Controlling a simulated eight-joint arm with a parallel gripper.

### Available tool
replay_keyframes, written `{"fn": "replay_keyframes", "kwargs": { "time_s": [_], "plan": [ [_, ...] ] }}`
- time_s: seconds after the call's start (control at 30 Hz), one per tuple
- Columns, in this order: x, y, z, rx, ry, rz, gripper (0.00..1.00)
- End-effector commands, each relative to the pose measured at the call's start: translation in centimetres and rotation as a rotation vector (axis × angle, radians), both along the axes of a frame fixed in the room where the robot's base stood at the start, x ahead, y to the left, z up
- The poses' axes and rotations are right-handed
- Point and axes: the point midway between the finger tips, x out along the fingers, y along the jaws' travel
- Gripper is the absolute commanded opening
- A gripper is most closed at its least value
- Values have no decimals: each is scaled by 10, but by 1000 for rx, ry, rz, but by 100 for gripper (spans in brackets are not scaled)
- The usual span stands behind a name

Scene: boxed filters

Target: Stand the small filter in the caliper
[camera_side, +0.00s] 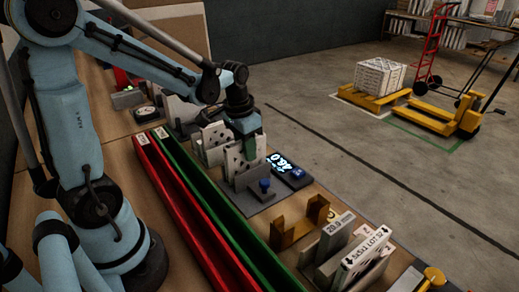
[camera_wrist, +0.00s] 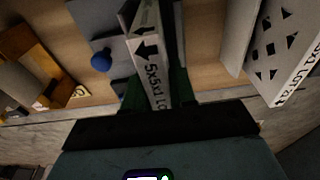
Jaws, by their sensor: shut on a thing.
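My gripper (camera_side: 250,146), with green fingers, is shut on a small filter (camera_side: 238,162), a thin white panel with dark marks held upright. In the wrist view, the filter (camera_wrist: 150,62) shows its edge, printed "5x5x1 LO" and an arrow, between my fingers. The caliper (camera_side: 262,196) is a grey base with a blue knob (camera_side: 264,184). The filter is at the caliper's far end in the side view. In the wrist view, the grey base (camera_wrist: 88,18) and knob (camera_wrist: 100,61) lie just left of the filter. Whether the filter touches the base is hidden.
A dark unit with a lit display (camera_side: 284,166) sits right of the caliper. More filters (camera_side: 213,140) stand close behind. Red (camera_side: 185,215) and green (camera_side: 215,205) rails run along the left. A brass bracket (camera_side: 298,224) and labelled filters (camera_side: 366,258) stand in front.

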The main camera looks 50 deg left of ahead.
Motion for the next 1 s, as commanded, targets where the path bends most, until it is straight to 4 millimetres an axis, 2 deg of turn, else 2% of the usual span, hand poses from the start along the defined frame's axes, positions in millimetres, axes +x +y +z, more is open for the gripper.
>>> {"fn": "replay_keyframes", "kwargs": {
  "time_s": [0.57,0.6,0.77,0.8,1.0],
  "plan": [
    [0,0,-9,0,0,0,0],
    [0,0,-9,0,0,0,27],
    [0,0,-9,0,0,0,51],
    [0,0,-9,0,0,0,55],
    [0,0,-9,0,0,0,55]
  ]
}}
